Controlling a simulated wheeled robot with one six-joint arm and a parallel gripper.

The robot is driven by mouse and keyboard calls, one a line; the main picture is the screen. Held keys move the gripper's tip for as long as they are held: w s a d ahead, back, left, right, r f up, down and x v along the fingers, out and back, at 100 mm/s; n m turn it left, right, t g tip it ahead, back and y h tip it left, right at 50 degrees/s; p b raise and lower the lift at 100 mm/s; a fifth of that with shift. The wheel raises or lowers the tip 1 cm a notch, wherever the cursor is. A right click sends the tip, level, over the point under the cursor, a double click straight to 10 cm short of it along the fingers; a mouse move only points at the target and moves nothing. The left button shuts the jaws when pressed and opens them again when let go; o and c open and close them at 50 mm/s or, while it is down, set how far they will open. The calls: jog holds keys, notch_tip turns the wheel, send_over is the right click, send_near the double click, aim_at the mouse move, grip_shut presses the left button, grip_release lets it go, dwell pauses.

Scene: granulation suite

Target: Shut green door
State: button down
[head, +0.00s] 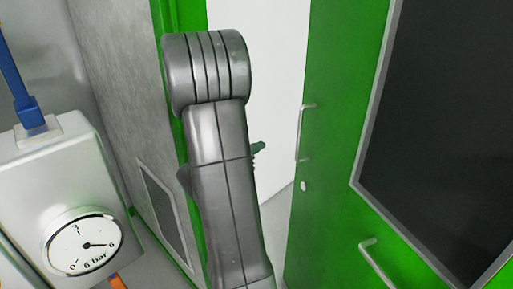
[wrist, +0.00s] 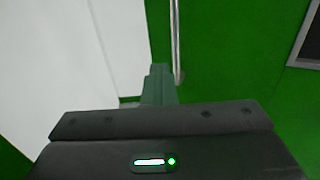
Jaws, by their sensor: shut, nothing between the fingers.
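The green door (head: 340,120) stands open at the right of the head view, with a white gap between its edge and the green frame (head: 195,215) on the left. A slim upright metal handle (head: 300,133) is near the door's edge, with a small lock below it. In the wrist view the door (wrist: 235,60) fills the right side, and the handle (wrist: 176,40) runs down near the fingers. My gripper (wrist: 158,80) is shut and empty, close beside the handle; I cannot tell whether it touches. In the head view my arm hides most of the gripper (head: 258,148).
The door has a large dark window (head: 440,130) and a second metal handle (head: 376,263) lower right. A grey wall with a dark vent panel (head: 163,208) is left of the frame. A white box with a pressure gauge (head: 84,243) stands at the far left.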

jog(key=c, duration=2.1)
grip_release()
jog(key=o, duration=0.6)
jog(key=shift+a, duration=0.1)
jog(key=b+v, duration=0.1)
jog(key=v, duration=1.2)
jog(key=shift+s+a, duration=0.2)
jog(key=shift+s, duration=0.1)
